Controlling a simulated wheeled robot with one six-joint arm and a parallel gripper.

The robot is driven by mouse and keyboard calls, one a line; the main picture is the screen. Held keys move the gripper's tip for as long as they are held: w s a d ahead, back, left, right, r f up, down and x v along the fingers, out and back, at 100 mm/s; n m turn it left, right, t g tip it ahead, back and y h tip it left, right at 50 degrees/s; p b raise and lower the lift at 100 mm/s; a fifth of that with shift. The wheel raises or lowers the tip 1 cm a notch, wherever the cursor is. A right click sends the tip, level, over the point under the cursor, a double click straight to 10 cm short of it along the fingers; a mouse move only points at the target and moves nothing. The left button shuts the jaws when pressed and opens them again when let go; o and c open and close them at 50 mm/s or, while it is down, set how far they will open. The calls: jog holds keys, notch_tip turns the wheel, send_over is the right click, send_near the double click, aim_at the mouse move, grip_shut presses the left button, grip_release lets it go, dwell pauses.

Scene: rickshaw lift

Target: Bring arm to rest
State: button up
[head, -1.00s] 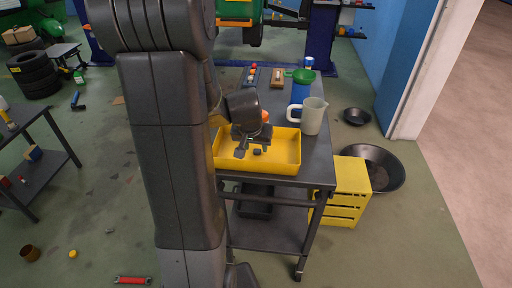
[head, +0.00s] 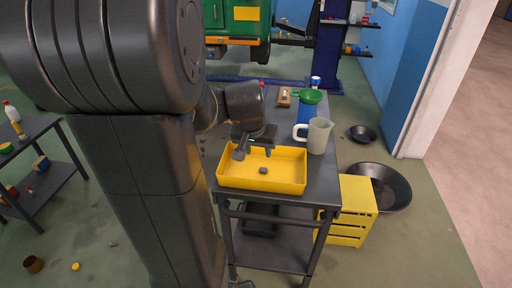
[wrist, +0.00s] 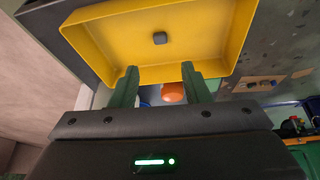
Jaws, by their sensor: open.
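My gripper (head: 254,152) is open and empty, above the left back part of the yellow tray (head: 225,182) on the dark cart. In the wrist view the two fingers (wrist: 160,84) stand apart, pointing toward the yellow tray (wrist: 200,22). A small dark grey block (head: 263,170) lies in the tray, apart from the fingers; it also shows in the wrist view (wrist: 160,38). My upper arm fills the left of the head view and hides part of the floor and cart.
A pale pitcher (head: 319,136) and a blue container with a green funnel (head: 309,97) stand behind the tray at right. A yellow crate (head: 352,208) and a black pan (head: 391,187) are on the floor at right. Another dark table (head: 50,178) stands at left.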

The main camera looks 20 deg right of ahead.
aim_at(263, 170)
jog(key=shift+f, duration=0.15)
jog(key=b+x, duration=0.1)
jog(key=x, duration=1.1)
jog(key=shift+b, duration=0.3)
jog(key=shift+r, duration=0.7)
jog(key=shift+f, duration=0.1)
